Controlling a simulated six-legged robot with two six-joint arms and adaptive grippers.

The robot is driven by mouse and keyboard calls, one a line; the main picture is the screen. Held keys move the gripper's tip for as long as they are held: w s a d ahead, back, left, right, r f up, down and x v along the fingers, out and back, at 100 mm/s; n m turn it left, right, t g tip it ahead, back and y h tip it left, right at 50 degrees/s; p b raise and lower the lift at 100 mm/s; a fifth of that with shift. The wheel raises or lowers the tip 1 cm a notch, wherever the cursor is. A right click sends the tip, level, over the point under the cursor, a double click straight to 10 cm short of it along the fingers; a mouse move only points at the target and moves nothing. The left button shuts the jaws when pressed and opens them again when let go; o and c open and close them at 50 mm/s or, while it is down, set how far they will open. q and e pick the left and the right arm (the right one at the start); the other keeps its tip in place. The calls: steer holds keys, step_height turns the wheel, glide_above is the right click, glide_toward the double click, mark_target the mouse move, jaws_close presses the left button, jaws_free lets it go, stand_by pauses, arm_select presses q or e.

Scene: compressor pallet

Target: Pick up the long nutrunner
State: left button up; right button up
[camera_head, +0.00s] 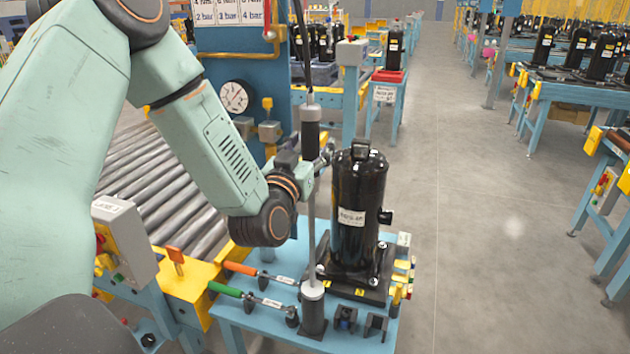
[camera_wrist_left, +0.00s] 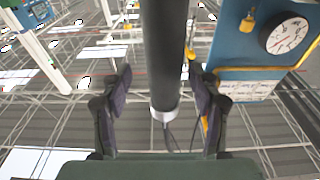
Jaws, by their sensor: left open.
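The long nutrunner (camera_head: 310,128) stands upright beside the black compressor (camera_head: 357,205), a dark grip on top of a thin grey shaft. Its lower end is in a dark holder (camera_head: 313,310) on the blue table, and a cable rises from its top. My left gripper (camera_head: 316,160) is at the nutrunner just below the dark grip. In the left wrist view, the nutrunner (camera_wrist_left: 163,55) passes between the two open fingers of the left gripper (camera_wrist_left: 162,85), with gaps visible on both sides. My right gripper is not in view.
Orange (camera_head: 240,268) and green (camera_head: 224,289) handled tools lie left of the holder on the blue table. A panel with a pressure gauge (camera_head: 234,96) and a roller conveyor (camera_head: 150,180) are behind my left arm.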

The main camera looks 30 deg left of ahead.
arm_select(q)
steer(key=shift+w+r, duration=0.1)
steer(key=shift+w, duration=0.45)
steer(key=shift+w+a, duration=0.2)
steer(key=shift+a+f, duration=0.2)
steer(key=shift+a, duration=0.4)
steer(key=shift+w+d+r, duration=0.1)
steer(key=shift+d+r, duration=0.05)
steer(key=shift+d, duration=0.5)
steer(key=c, duration=0.5)
steer(key=shift+a, duration=0.5)
steer(key=c, duration=0.4)
steer(key=shift+c, duration=0.8)
steer(key=shift+d, duration=0.4)
jaws_close()
steer(key=shift+a, duration=0.3)
